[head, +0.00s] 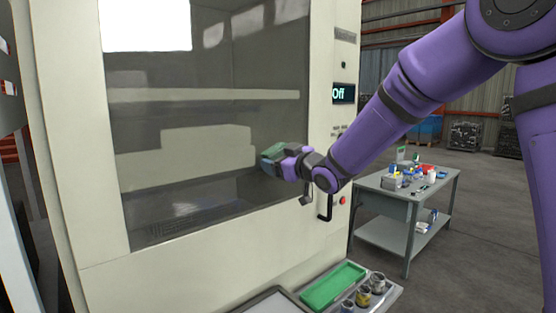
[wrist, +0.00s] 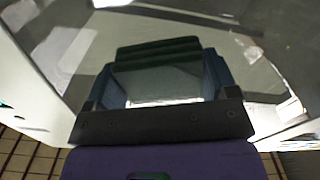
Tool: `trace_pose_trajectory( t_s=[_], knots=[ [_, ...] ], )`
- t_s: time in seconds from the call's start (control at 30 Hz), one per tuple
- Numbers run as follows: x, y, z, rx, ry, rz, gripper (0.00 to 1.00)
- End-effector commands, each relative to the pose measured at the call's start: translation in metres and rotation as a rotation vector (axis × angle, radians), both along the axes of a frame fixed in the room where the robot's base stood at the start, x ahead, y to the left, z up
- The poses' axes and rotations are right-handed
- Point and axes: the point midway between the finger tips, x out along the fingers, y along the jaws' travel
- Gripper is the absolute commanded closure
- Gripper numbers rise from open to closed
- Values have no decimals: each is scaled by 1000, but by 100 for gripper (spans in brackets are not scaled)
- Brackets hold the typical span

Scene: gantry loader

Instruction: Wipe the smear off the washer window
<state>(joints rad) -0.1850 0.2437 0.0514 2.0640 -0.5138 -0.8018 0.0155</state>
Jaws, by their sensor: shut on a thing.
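The washer window (head: 205,120) is a large dark pane in a cream machine, in the left half of the head view. My gripper (head: 277,157) is at the pane's right part, shut on a green cloth-like pad (head: 271,152). The pad is at or very close to the glass; I cannot tell whether it touches. In the wrist view the dark green pad (wrist: 158,52) sits between the fingers of my gripper (wrist: 160,85), with the glass beyond. I cannot make out a distinct smear among the pale reflections on the pane.
A display reading "Off" (head: 343,93) and a dark door handle (head: 326,203) are right of the window. A grey cart (head: 385,205) with bottles and small items stands at right. A green tray (head: 333,286) and several small cups (head: 363,297) sit low in front. Open floor lies at right.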

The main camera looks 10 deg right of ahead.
Motion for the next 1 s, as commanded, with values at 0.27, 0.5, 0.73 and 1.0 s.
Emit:
trace_pose_trajectory(
  t_s=[0.27, 0.5, 0.73, 1.0],
  knots=[
    [-13, -8, 0, 1, -1, 0, 40],
    [-30, -20, 1, -1, -1, -1, 40],
    [-45, -30, 0, 1, 0, 0, 40],
    [-50, -33, 0, 1, -1, 0, 40]
  ],
)
